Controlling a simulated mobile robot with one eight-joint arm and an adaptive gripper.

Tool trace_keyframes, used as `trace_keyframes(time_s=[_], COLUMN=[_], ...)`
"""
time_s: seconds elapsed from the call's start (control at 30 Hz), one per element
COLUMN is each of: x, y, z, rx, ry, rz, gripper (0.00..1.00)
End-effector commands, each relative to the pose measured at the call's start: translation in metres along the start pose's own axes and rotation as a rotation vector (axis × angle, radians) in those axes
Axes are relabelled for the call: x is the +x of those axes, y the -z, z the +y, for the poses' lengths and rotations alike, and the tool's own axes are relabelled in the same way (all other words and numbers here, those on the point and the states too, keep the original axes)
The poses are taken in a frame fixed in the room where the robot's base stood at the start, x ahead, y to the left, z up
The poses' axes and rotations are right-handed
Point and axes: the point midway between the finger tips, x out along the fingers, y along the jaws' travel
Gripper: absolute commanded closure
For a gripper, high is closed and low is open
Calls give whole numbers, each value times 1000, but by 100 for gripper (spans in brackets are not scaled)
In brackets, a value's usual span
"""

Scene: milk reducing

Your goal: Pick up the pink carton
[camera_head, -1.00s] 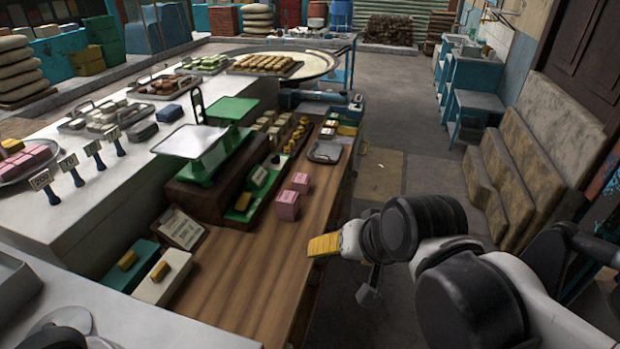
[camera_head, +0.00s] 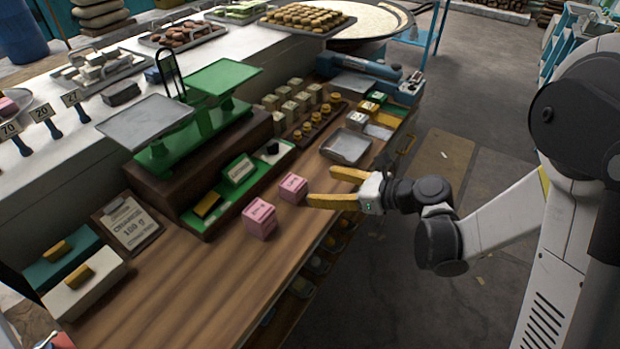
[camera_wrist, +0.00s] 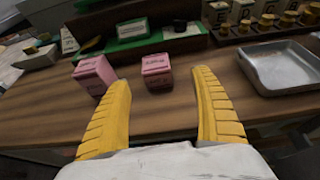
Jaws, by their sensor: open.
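Two pink cartons stand on the wooden counter. The nearer one (camera_head: 260,219) is left of and closer to the camera than the farther one (camera_head: 292,188). My gripper (camera_head: 320,187) is open and empty, with yellow fingers, just right of the farther carton in the head view. In the wrist view the farther carton (camera_wrist: 157,71) lies ahead between the open fingers (camera_wrist: 166,84), apart from them. The nearer carton (camera_wrist: 95,73) is just beyond the left fingertip, which partly overlaps it.
A metal tray (camera_head: 347,147) lies to the right of the cartons. A green scale (camera_head: 207,112) and a green tray (camera_head: 226,197) stand behind them. Rows of small jars and weights (camera_head: 311,118) stand farther back. The counter front (camera_head: 190,285) is bare wood.

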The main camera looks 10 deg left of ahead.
Motion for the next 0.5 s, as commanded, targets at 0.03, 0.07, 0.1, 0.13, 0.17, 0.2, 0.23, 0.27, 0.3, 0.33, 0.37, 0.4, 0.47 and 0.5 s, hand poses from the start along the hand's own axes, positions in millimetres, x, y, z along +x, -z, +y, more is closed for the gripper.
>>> trace_keyframes(time_s=[0.03, 0.07, 0.1, 0.13, 0.17, 0.2, 0.23, 0.27, 0.3, 0.33, 0.37, 0.4, 0.47, 0.5], x=[10, 16, 23, 28, 32, 37, 40, 42, 45, 46, 47, 50, 56, 61], y=[2, 2, 2, 2, 2, 2, 2, 2, 1, 1, 1, 2, 3, 4], z=[1, 1, 2, 1, 1, 1, 1, 1, 0, 0, 1, 1, 2, 3], rx=[-2, -3, -4, -4, -3, -3, -3, -3, -3, -4, -4, -4, -5, -5], ry=[-4, -3, -4, -3, -2, -3, -2, -1, 0, 0, 0, 0, -2, -2], rz=[0, 0, 1, 1, 1, 1, 1, 1, 1, 1, 1, 1, 2, 2], gripper=[25, 25, 25, 25, 25, 25, 25, 25, 25, 25, 25, 25, 25, 25])
